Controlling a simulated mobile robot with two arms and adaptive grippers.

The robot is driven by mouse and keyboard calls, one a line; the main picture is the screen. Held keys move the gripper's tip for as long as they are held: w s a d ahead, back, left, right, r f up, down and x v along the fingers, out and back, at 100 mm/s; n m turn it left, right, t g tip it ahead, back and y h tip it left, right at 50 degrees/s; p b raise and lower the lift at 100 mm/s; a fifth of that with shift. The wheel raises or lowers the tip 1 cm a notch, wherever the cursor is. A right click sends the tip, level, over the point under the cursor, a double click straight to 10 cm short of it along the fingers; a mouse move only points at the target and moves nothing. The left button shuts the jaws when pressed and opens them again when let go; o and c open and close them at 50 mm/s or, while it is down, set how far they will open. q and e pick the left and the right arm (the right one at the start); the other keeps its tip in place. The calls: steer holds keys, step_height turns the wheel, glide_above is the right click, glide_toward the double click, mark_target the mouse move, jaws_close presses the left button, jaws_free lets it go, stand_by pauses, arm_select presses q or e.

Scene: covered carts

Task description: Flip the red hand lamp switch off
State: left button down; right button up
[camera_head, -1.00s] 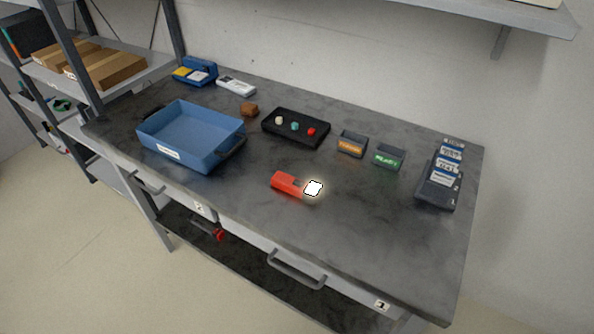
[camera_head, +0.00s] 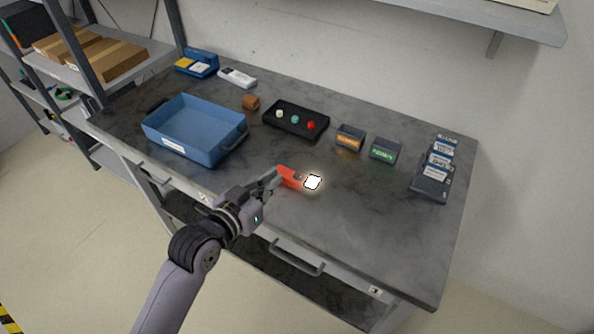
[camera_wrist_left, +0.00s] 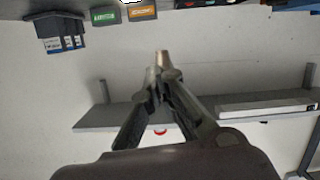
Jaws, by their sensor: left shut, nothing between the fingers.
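The red hand lamp (camera_head: 291,177) lies on the grey workbench near its front middle. The gripper is shut and holds nothing. In the left wrist view its closed fingers (camera_wrist_left: 161,62) point up, and a bright white patch shows at the top edge. The lamp's switch is too small to make out. My right gripper is not in view.
A blue bin (camera_head: 190,131) stands left on the workbench (camera_head: 370,225). Behind the lamp are a black tray with three knobs (camera_head: 297,121), an orange-labelled bin (camera_head: 349,138) and a green-labelled bin (camera_head: 384,151). A dark card rack (camera_head: 432,181) stands right. The bench's front right is clear.

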arm_select(q)
steer(key=p, duration=0.2)
glide_above(297, 184)
step_height(297, 184, down, 5)
steer(key=shift+f, duration=0.75)
